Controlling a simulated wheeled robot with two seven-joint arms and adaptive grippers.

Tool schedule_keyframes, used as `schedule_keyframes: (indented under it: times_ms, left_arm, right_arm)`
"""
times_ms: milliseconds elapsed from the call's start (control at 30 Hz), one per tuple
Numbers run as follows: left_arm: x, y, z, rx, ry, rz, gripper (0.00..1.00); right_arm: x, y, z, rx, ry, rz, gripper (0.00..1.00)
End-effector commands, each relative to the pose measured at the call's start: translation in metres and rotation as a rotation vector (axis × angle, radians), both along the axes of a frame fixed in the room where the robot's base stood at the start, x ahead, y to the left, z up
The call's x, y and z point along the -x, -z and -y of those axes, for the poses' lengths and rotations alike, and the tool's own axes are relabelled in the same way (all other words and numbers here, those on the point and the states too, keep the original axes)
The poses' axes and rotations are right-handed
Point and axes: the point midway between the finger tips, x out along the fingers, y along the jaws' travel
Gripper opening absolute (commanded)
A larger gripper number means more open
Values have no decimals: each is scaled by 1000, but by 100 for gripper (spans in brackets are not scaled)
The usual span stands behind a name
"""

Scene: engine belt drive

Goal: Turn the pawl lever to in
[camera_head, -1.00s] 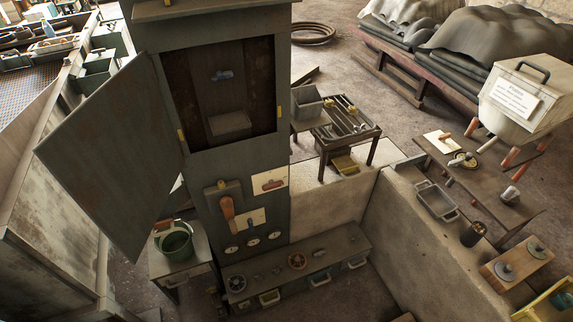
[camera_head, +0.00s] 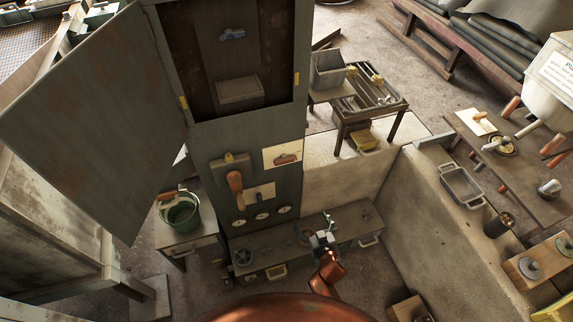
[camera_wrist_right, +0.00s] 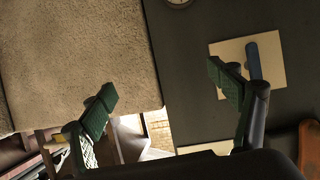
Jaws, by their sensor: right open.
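The dark cabinet (camera_head: 218,140) has control handles on its front, but I cannot read which is the pawl lever. A small handle sits on a cream plate (camera_head: 261,193); in the right wrist view this handle is blue (camera_wrist_right: 253,60). A larger orange-brown lever (camera_head: 235,183) stands left of it, and a red handle (camera_head: 287,158) is on another cream plate at upper right. My right gripper (camera_head: 324,230) is open and empty, below and right of these controls. In the wrist view its right finger partly overlaps the plate with the blue handle. My left gripper is not in view.
The cabinet door (camera_head: 95,120) hangs open at left. Round gauges (camera_head: 262,216) sit below the handles, above a low bench (camera_head: 350,225). A concrete wall (camera_head: 400,195) bounds the right side. A green bucket (camera_head: 180,215) stands at left.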

Motion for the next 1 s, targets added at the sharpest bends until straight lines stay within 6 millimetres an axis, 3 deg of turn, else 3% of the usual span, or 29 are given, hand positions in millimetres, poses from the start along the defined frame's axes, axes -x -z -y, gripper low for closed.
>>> schedule_keyframes:
  times_ms: [33,100,200,333,500,800,1000]
  left_arm:
    - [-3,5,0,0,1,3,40]
    - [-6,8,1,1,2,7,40]
    - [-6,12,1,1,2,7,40]
    - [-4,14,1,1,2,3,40]
    - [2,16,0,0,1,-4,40]
    - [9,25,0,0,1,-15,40]
    - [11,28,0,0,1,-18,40]
  right_arm:
    - [-18,-45,-18,-28,-13,81,83]
    - [-32,-102,-37,-63,-25,177,83]
    - [-40,-167,-57,-106,-41,282,83]
    - [-42,-215,-70,-140,-51,358,83]
    - [-53,-230,-78,-151,-56,383,83]
    - [-97,-228,-92,-150,-56,381,83]
    - [-113,-228,-96,-150,-55,379,83]
